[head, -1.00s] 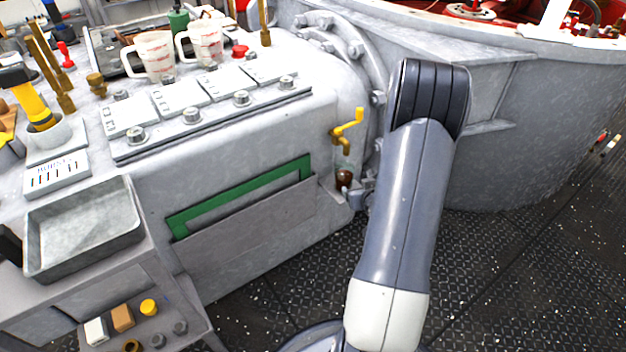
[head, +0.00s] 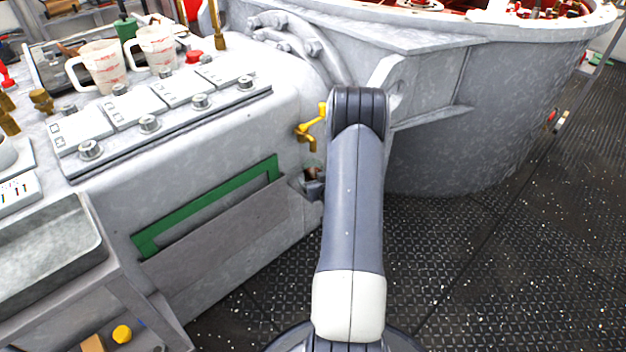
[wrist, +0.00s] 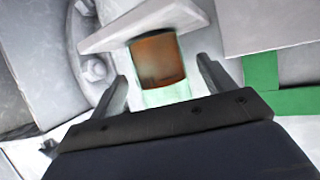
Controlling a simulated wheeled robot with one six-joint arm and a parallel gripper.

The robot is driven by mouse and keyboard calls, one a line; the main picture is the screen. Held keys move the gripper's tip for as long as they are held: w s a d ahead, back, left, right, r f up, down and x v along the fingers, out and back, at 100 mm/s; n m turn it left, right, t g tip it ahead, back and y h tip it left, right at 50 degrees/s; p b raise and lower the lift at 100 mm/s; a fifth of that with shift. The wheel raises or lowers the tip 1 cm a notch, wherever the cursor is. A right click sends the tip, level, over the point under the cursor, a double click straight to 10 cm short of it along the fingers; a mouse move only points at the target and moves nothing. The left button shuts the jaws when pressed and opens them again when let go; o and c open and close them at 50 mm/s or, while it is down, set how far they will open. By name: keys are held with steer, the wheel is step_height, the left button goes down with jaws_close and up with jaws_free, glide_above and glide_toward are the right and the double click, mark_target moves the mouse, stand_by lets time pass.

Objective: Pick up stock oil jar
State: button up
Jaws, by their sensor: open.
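The oil jar (wrist: 158,61) is a clear, greenish glass jar with brown oil in it. In the wrist view it lies between the two spread fingers of my gripper (wrist: 162,72), with a gap visible on each side. My gripper is open and not closed on it. In the head view only a small dark brown part of the jar (head: 311,172) shows, below the yellow tap. The rest is hidden behind the gripper parts and my arm.
The yellow tap (head: 312,130) projects from the grey machine housing above the jar. A green-framed slot (head: 205,207) is on the housing's front. A large grey round tub (head: 500,130) stands on the right. The dark deck (head: 480,270) has free room in front.

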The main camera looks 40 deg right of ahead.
mark_target(314, 168)
steer(key=shift+x, duration=1.35)
steer(key=shift+a, duration=0.1)
steer(key=shift+c, duration=0.5)
steer(key=c, duration=1.1)
steer(key=shift+r, duration=0.1)
steer(key=shift+r+p, duration=0.7)
steer(key=shift+r, duration=0.9)
steer(key=shift+s+r, duration=0.1)
steer(key=shift+s, duration=0.1)
steer(key=s+a+p, duration=0.1)
steer(key=s+a, duration=0.1)
steer(key=s, duration=0.6)
steer(key=s+a+p, duration=0.1)
steer(key=s+a, duration=0.2)
steer(key=s, duration=0.5)
steer(key=shift+s+a+p, duration=0.25)
steer(key=shift+s+p, duration=0.05)
steer(key=shift+s, duration=0.05)
